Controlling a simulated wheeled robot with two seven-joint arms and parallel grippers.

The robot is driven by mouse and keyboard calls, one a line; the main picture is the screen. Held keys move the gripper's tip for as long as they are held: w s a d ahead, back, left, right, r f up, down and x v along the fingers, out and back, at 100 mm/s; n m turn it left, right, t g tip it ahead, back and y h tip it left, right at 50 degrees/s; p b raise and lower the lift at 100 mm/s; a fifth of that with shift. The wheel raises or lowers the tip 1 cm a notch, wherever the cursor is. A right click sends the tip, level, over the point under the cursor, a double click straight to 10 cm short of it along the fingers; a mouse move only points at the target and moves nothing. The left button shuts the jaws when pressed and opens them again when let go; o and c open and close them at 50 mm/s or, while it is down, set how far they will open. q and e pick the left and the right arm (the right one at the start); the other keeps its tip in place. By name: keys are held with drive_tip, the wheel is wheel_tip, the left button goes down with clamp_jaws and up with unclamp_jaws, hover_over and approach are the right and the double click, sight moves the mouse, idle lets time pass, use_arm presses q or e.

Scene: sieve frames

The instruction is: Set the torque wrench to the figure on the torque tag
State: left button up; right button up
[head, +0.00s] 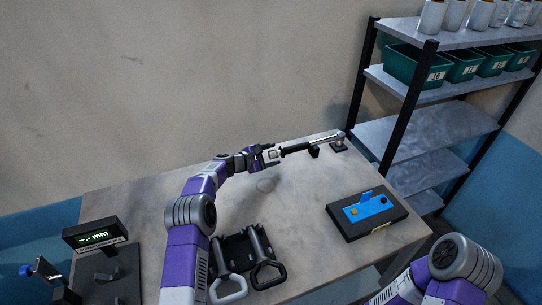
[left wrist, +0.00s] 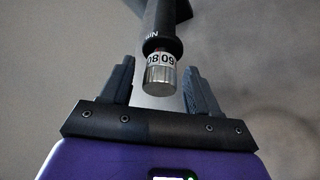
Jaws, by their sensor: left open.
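The torque wrench (head: 298,147) lies across dark supports at the back right of the table, its handle end toward my left gripper (head: 272,154). In the left wrist view, the open fingers of my left gripper (left wrist: 159,70) stand on either side of the wrench's silver end knob (left wrist: 161,76), with gaps showing. Above the knob, a white scale ring (left wrist: 160,60) shows the figures 08 and 09, and the black handle (left wrist: 162,25) runs away from me. I cannot make out a torque tag. My right arm shows at the lower right, its gripper out of view.
A black case with a blue panel (head: 372,208) sits at the table's right. A black holder with two looped handles (head: 240,262) stands at the front. A green-lit display (head: 95,235) is at the left. Shelves with green bins (head: 420,65) stand behind right. The table's back left is clear.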

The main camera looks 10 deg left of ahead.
use_arm(q)
drive_tip(key=c, duration=1)
drive_tip(key=shift+r+n+p, duration=0.1)
drive_tip(key=shift+n+p, duration=0.3)
drive_tip(key=shift+p, duration=0.35)
drive_tip(key=shift+c, duration=0.2)
drive_tip(key=shift+n+g+p, duration=0.3)
drive_tip(key=shift+n+g, duration=0.2)
drive_tip(key=shift+w+n+g+h, duration=0.1)
drive_tip(key=shift+n+g+h, duration=0.2)
drive_tip(key=shift+n+g, duration=0.1)
drive_tip(key=b, duration=0.2)
drive_tip(key=shift+f+n+g+h+b, duration=0.25)
drive_tip(key=shift+n+g+h+b, duration=0.05)
drive_tip(key=shift+n+b, duration=0.1)
drive_tip(key=shift+r+n+b, duration=0.1)
drive_tip(key=shift+n+b, duration=0.2)
drive_tip(key=o, duration=1)
